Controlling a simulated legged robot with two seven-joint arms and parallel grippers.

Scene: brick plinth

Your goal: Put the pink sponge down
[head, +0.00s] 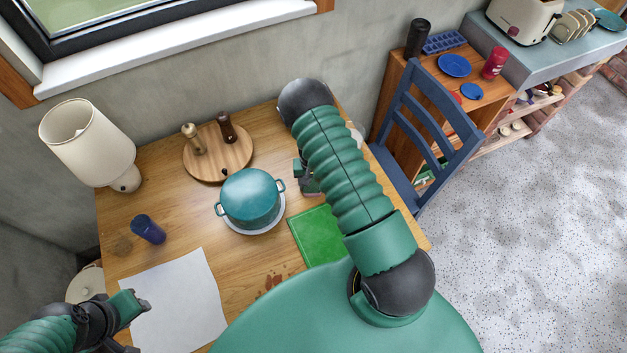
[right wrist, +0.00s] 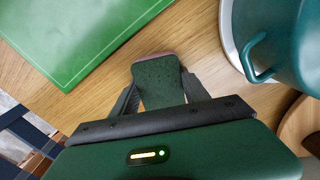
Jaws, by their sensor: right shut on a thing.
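The pink sponge (right wrist: 158,82) shows in the right wrist view with a dark green face toward the camera and a thin pink edge at its far end. My right gripper (right wrist: 158,98) is shut on it, one finger on each side. The wood table (right wrist: 190,40) lies below; I cannot tell whether the sponge touches it.
A teal pot (head: 250,198) on a pale plate stands left of my right gripper. A green mat (head: 318,236) lies in front. A round board (head: 218,153) with two mills, a lamp (head: 90,145), a blue cup (head: 148,229) and white paper (head: 178,305) are farther left. A blue chair (head: 430,130) stands right.

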